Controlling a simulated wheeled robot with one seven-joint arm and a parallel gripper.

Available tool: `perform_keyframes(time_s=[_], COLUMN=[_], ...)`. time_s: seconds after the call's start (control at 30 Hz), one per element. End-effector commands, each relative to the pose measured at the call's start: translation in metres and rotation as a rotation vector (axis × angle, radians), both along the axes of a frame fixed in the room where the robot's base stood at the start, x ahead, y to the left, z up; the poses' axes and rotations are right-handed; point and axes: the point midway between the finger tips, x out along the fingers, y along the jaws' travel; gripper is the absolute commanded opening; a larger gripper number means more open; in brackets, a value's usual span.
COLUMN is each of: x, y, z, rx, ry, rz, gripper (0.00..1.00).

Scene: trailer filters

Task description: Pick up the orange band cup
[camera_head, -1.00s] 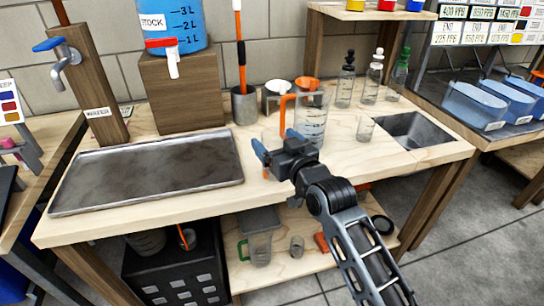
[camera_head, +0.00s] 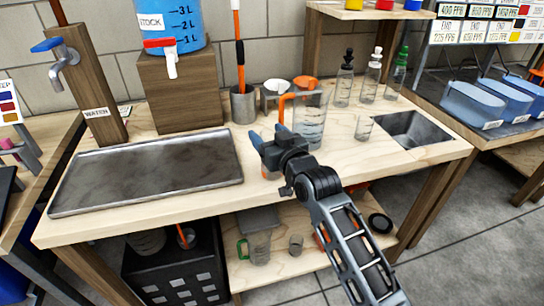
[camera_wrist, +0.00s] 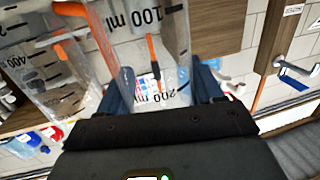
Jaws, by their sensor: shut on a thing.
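The orange band cup is a clear measuring cup between the fingers of my gripper (camera_head: 269,136). In the head view it is mostly hidden by the gripper. In the wrist view the clear cup (camera_wrist: 160,84), with 100 ml and 200 ml marks, fills the space between the blue fingers (camera_wrist: 163,90). An orange strip shows through or on it; I cannot tell which. My gripper is shut on this cup, above the bench just left of the large jug. I cannot tell whether the cup's base is clear of the bench.
A clear jug (camera_head: 311,120) with an orange handle stands close to the right of my gripper. A small clear cup (camera_head: 364,127) and several bottles stand farther right, near a sink (camera_head: 413,128). A metal tray (camera_head: 150,172) lies left. A grey canister (camera_head: 243,105) stands behind.

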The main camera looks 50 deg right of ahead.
Motion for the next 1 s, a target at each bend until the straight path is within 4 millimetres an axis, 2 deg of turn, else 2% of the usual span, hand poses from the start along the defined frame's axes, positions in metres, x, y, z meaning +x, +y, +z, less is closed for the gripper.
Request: perform_keyframes(time_s=[0.03, 0.2, 0.57, 0.67, 0.87, 1.0], x=[0.000, 0.000, 0.000, 0.000, -0.002, -0.032], y=[0.000, 0.000, 0.000, 0.000, -0.001, -0.018], z=[0.000, 0.000, 0.004, 0.013, 0.046, 0.062], rx=[0.000, 0.000, -0.001, -0.002, -0.002, 0.000], ry=[0.000, 0.000, -0.002, -0.002, -0.005, -0.002], rz=[0.000, 0.000, 0.000, 0.000, -0.001, -0.004], gripper=[0.39, 0.23, 0.22, 0.22, 0.22, 0.22])
